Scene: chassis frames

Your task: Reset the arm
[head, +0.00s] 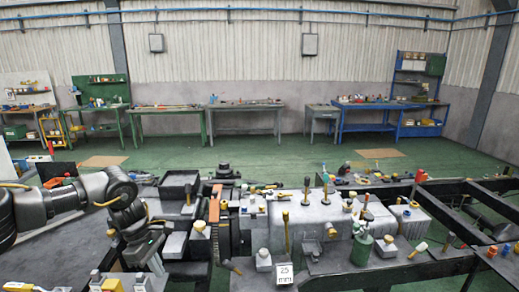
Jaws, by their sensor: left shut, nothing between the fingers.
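My left arm comes in from the left, dark grey with a yellow cable, and bends down at the wrist. My left gripper (155,264) hangs low over the left part of the chassis frame and is shut, with nothing between its fingers. It is beside a grey block with a yellow-topped knob (198,230); I cannot tell whether it touches anything. My right gripper is not in view.
A green canister (362,250) stands right of centre. Open black frame rails (450,210) lie at right.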

